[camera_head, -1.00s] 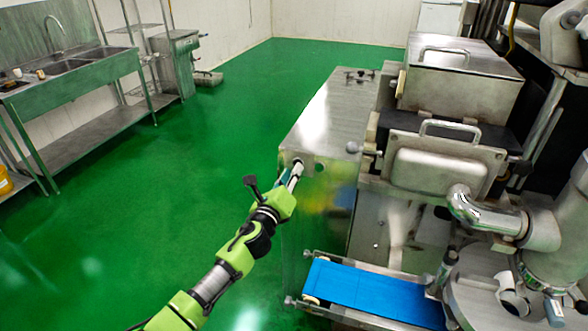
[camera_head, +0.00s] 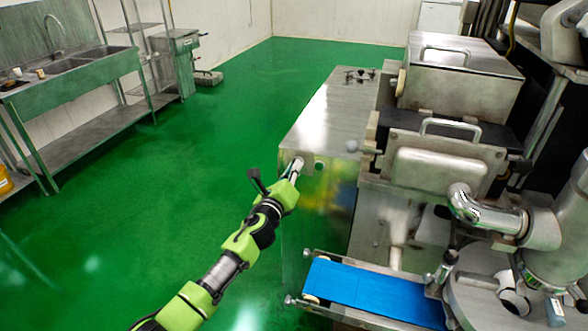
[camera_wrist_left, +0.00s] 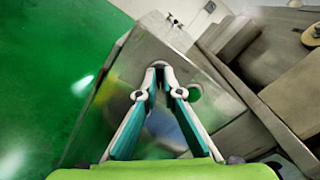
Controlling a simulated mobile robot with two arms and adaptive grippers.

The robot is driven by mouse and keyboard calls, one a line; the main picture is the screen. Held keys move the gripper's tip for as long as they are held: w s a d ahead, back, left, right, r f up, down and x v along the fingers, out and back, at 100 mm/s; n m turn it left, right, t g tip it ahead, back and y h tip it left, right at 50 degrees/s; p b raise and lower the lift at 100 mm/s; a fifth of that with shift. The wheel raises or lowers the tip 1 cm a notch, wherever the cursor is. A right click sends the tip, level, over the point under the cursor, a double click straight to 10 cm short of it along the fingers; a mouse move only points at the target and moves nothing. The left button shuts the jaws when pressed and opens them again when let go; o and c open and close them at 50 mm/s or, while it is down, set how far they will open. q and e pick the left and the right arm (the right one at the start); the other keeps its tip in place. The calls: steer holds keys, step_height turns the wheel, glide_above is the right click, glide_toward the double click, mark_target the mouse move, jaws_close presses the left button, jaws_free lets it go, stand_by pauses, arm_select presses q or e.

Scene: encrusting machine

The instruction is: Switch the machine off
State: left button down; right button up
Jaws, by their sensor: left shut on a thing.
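The machine (camera_head: 335,110) is a steel-clad unit on the right with a cabinet side panel. My left gripper (camera_head: 296,166) reaches in from the left, with its fingertips at the upper corner of this panel. In the left wrist view, my left gripper (camera_wrist_left: 158,70) has its two fingertips close together at a small switch on the panel. The fingers are shut on the switch and hide most of it. A round green button (camera_wrist_left: 194,92) sits on the panel just right of the fingertips; it also shows in the head view (camera_head: 319,165). My right gripper is not in view.
A blue conveyor belt (camera_head: 370,291) sticks out low at the machine's front. A steel pipe (camera_head: 490,213) and hoppers stand to its right. A sink bench (camera_head: 75,80) is at the far left. The green floor (camera_head: 170,200) between is clear.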

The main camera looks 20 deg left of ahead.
arm_select(q)
steer(key=shift+n, duration=0.3)
steer(key=n+b, duration=0.2)
steer(key=n, duration=1.5)
steer(key=shift+f, duration=0.15)
steer(key=shift+n, duration=0.3)
steer(key=c, duration=2.2)
jaws_free()
